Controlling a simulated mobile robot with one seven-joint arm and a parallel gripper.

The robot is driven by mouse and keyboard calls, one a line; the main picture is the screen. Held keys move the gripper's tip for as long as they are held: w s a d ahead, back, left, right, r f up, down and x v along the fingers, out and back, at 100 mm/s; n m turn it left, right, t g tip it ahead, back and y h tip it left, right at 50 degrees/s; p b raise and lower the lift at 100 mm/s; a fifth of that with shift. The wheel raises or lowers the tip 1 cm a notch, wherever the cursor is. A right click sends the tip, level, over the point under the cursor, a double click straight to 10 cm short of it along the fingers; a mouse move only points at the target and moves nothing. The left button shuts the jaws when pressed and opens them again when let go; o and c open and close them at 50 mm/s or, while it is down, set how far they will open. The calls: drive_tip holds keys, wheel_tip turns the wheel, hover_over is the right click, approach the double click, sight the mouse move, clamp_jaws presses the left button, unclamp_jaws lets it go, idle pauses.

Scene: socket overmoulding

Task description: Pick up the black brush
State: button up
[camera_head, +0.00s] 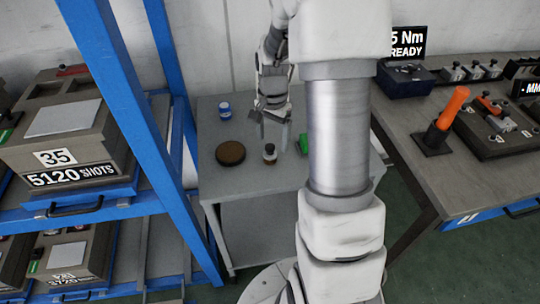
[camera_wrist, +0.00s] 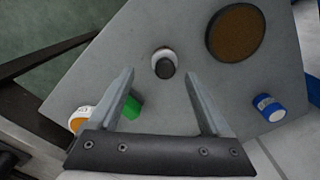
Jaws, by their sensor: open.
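My gripper (camera_head: 273,124) points down over the grey table, with its two fingers apart and nothing between them; it also shows in the wrist view (camera_wrist: 159,75). A small upright object with a dark top and a pale collar (camera_head: 270,153) stands on the table just below the fingers. In the wrist view this object (camera_wrist: 164,66) appears between and slightly beyond the fingertips. It may be the black brush, but no bristles show clearly. A round brown disc with a dark rim (camera_head: 231,153) lies to its left; it also shows in the wrist view (camera_wrist: 237,33).
The grey table (camera_head: 240,183) also holds a blue jar (camera_head: 225,110) and a green item (camera_head: 304,143) partly hidden by my arm. An orange-and-white container (camera_wrist: 80,118) shows in the wrist view. A blue rack (camera_head: 120,90) stands left, a workbench (camera_head: 430,180) right.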

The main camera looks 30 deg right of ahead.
sight(270, 146)
drive_tip(key=f, duration=0.1)
drive_tip(key=f+b, duration=0.1)
drive_tip(key=f, duration=0.3)
drive_tip(key=shift+w+a, duration=0.2)
drive_tip(key=shift+w, duration=0.05)
clamp_jaws()
